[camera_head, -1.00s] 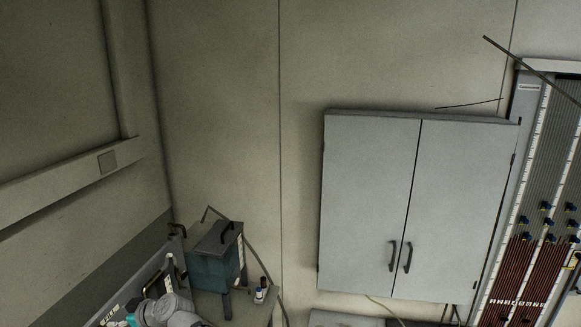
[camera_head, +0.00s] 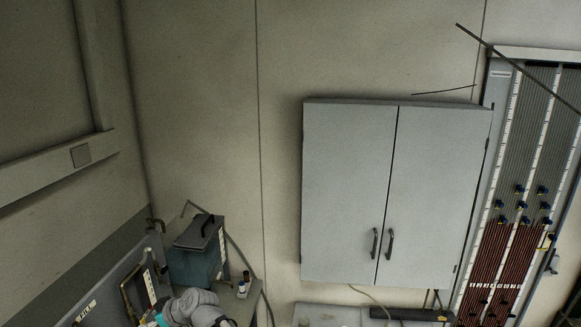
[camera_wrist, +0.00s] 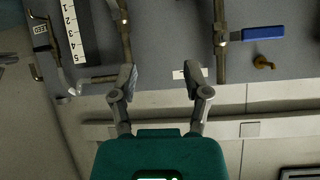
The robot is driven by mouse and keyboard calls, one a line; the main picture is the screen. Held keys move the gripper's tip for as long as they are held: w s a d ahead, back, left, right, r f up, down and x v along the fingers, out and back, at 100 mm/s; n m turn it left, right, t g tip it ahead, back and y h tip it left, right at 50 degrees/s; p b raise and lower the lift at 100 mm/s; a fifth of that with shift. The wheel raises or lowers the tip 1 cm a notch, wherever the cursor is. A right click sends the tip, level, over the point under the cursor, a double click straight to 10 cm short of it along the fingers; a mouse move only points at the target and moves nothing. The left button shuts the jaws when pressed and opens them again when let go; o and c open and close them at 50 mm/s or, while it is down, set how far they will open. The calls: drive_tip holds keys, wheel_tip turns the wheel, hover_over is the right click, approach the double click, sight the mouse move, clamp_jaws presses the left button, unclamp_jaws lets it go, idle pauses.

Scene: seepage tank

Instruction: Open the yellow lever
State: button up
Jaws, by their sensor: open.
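I cannot make out a yellow lever for certain in either view. In the wrist view, my gripper (camera_wrist: 160,78) is open and empty, with its two fingers spread apart in front of the grey panel (camera_wrist: 160,40). A lever with a blue handle (camera_wrist: 263,33) sits on a pipe at the upper right, apart from the fingers. A small brass fitting (camera_wrist: 264,63) is below it. In the head view, my arm shows at the bottom left, and the gripper's fingers cannot be made out there.
A numbered scale (camera_wrist: 74,32) and pipes (camera_wrist: 125,35) are on the panel. In the head view, a teal tank (camera_head: 195,262) and small bottles (camera_head: 243,284) stand at lower left. A grey cabinet (camera_head: 350,190) hangs mid-wall, beside a tube panel (camera_head: 510,220) at right.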

drive_tip(key=w+d+f+m+h+b, duration=0.25)
drive_tip(key=d+f, duration=0.35)
drive_tip(key=d, duration=0.4)
drive_tip(key=w+d+f+m+h+b, duration=0.15)
drive_tip(key=d+f+b, duration=0.3)
drive_tip(key=d, duration=0.55)
drive_tip(key=w+d+f+m+h+b, duration=0.25)
drive_tip(key=d+f, duration=0.35)
drive_tip(key=d, duration=0.4)
drive_tip(key=s+d+f+m+h+b, duration=0.1)
drive_tip(key=s+d+f+m+b, duration=0.1)
drive_tip(key=d, duration=0.6)
drive_tip(key=s+d+f+m+g+h+b, duration=0.1)
drive_tip(key=s+d+f+m+h+b, duration=0.1)
drive_tip(key=d, duration=0.7)
drive_tip(key=s+d+f+m+g+h+b, duration=0.1)
drive_tip(key=s+d+f+m+b, duration=0.2)
drive_tip(key=d+f, duration=0.3)
drive_tip(key=d+m, duration=0.1)
drive_tip(key=d, duration=0.1)
drive_tip(key=shift+s+d+h+b, duration=0.3)
drive_tip(key=shift+s+h+b, duration=0.05)
drive_tip(key=shift+b, duration=0.05)
drive_tip(key=shift+a+f+m, duration=0.1)
drive_tip(key=shift+a+m, duration=0.05)
drive_tip(key=shift+m, duration=0.1)
